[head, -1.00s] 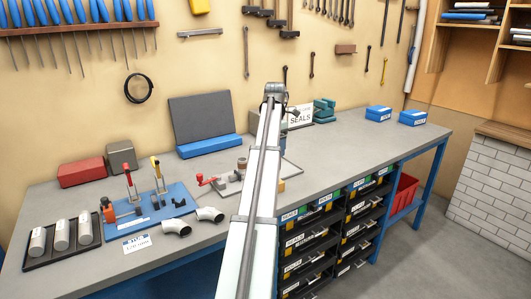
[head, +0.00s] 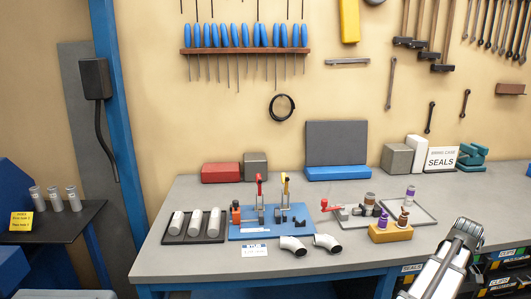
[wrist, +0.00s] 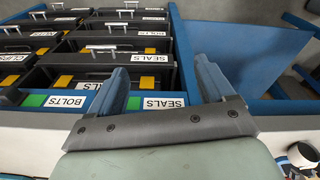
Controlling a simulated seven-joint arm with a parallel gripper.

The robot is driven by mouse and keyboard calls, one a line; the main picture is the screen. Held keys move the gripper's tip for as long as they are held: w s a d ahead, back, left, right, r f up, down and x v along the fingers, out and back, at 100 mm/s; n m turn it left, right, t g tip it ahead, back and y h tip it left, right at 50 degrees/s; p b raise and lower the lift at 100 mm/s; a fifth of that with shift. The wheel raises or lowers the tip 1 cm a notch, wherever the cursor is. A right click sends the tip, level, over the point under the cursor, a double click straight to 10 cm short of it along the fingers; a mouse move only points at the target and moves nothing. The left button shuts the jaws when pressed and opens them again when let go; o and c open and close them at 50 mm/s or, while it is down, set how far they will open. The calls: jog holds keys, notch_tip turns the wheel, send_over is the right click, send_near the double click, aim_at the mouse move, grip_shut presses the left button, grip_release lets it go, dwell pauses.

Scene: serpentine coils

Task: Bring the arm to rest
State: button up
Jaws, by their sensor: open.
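My gripper shows in the wrist view (wrist: 165,85) with its two blue-grey fingers spread apart and nothing between them. It points toward the front of the drawer rack (wrist: 100,55) below the bench. In the head view my arm (head: 440,270) rises from the bottom right, in front of the bench's near edge. The fingertips cannot be made out there.
The grey workbench (head: 330,262) holds a blue fixture plate (head: 270,232), a tray of cylinders (head: 195,238), two pipe elbows (head: 293,245), a yellow block (head: 390,233) and a SEALS sign (head: 440,158). A side table (head: 60,235) with several cylinders stands left.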

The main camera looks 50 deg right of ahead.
jog(key=w+a+f+m+t, duration=0.35)
jog(key=a+f+m, duration=0.7)
jog(key=f, duration=0.55)
jog(key=w+a+f+n+g+y, duration=0.15)
jog(key=w+a+f, duration=0.35)
jog(key=w, duration=0.5)
jog(key=w+a+f+n+y, duration=0.15)
jog(key=w+a+f, duration=0.35)
jog(key=w, duration=0.5)
jog(key=w+a+f+n+g+y, duration=0.25)
jog(key=w+a+f, duration=0.45)
jog(key=w+a, duration=0.5)
jog(key=w+a+f+n+g, duration=0.1)
jog(key=a+f+n+g, duration=0.2)
jog(key=a, duration=0.7)
jog(key=w+a+f+n+g, duration=0.1)
jog(key=w+a+f+n, duration=0.2)
jog(key=a, duration=0.7)
jog(key=s+a+f+n+g+h, duration=0.1)
jog(key=s+a+f+n+h, duration=0.1)
jog(key=s+a, duration=0.3)
jog(key=s+a+f+n+g+h, duration=0.2)
jog(key=s+a+f, duration=0.3)
jog(key=a, duration=0.5)
jog(key=shift+s+a+n, duration=0.15)
jog(key=shift+n, duration=0.65)
jog(key=shift+h, duration=0.25)
jog(key=shift+c, duration=0.2)
